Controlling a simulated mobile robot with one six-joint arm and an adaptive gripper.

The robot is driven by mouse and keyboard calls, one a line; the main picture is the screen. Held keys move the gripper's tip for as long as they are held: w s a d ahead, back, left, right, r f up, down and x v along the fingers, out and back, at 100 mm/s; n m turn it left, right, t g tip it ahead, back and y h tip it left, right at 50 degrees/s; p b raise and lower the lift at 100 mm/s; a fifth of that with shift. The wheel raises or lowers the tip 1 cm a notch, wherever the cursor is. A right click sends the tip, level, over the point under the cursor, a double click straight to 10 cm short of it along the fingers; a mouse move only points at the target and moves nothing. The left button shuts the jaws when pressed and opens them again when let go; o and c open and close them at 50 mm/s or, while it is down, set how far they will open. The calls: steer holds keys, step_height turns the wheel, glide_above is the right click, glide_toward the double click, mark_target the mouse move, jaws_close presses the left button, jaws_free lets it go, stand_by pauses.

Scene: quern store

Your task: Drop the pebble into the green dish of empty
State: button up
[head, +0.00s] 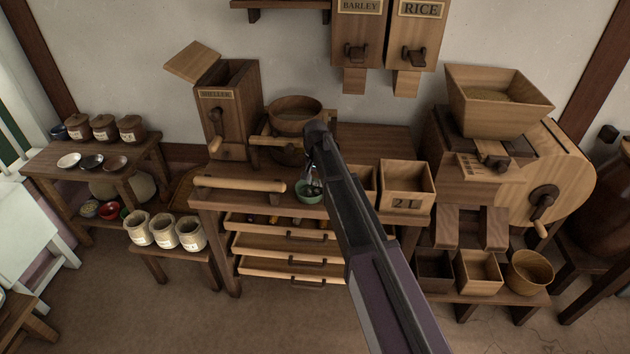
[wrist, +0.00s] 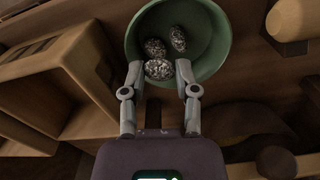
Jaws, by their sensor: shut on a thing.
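The green dish (head: 307,196) stands on the wooden bench in the head view, partly hidden by my arm. In the wrist view the green dish (wrist: 213,62) lies just beyond my fingers. My gripper (wrist: 159,72) is shut on a speckled grey pebble (wrist: 158,70), which shows over the near part of the dish. Two more speckled pebbles, one (wrist: 155,47) left and one (wrist: 178,39) right, show inside the dish. In the head view my gripper (head: 313,180) is small and dark above the dish. The height of the held pebble is hard to tell.
A wooden roller (head: 238,184) lies to the left. A round sieve-like tub (head: 295,112) stands behind. Open drawers (head: 285,247) jut out below the bench.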

steer(key=shift+f, duration=0.4)
steer(key=o, duration=0.9)
steer(key=shift+r, duration=0.2)
